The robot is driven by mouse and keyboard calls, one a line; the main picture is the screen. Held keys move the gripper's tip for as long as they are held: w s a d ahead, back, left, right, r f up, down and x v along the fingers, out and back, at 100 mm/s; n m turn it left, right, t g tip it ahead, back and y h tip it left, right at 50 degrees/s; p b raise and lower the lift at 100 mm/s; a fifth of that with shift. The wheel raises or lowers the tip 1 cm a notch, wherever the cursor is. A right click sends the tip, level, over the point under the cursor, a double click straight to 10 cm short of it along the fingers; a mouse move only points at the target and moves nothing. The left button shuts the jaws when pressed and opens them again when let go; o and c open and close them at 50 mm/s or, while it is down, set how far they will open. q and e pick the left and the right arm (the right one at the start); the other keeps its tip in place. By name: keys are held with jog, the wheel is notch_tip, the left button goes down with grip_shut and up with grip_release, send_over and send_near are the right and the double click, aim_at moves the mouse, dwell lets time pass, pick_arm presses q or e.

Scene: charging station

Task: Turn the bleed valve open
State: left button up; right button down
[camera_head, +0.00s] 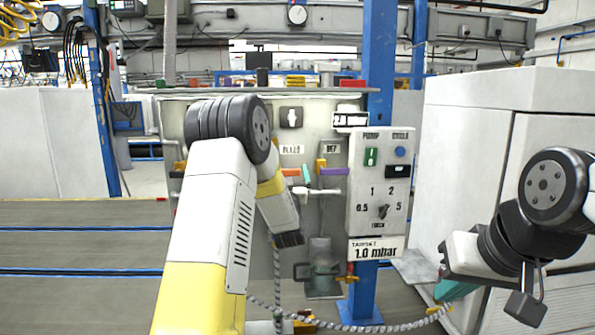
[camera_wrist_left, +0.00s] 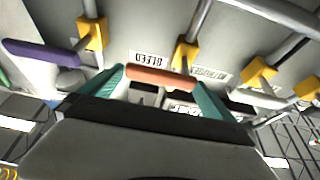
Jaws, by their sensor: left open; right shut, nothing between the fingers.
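The bleed valve's orange handle (camera_wrist_left: 161,76) shows in the left wrist view, below the upside-down BLEED label (camera_wrist_left: 148,57). My left gripper (camera_wrist_left: 160,88) is open, with one teal finger on each side of this handle. I cannot tell whether either finger touches it. In the head view the orange handle (camera_head: 291,172) is partly hidden by my left arm, and one teal fingertip of my left gripper (camera_head: 306,175) shows just right of it. My right gripper (camera_head: 456,290) is shut and empty, low on the right, in front of the white cabinet.
A purple handle (camera_head: 334,171) is close beside the orange one. A control box (camera_head: 365,215) with switches and a knob stands right of it, above a "1.0 mbar" sign (camera_head: 376,249). A white cabinet (camera_head: 465,150) fills the right.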

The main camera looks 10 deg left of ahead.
pick_arm(q)
jog(key=shift+w+a+r, duration=0.15)
jog(key=shift+w+r, duration=0.1)
jog(key=shift+w, duration=0.3)
jog(key=c, duration=1.8)
jog(key=shift+c, duration=0.2)
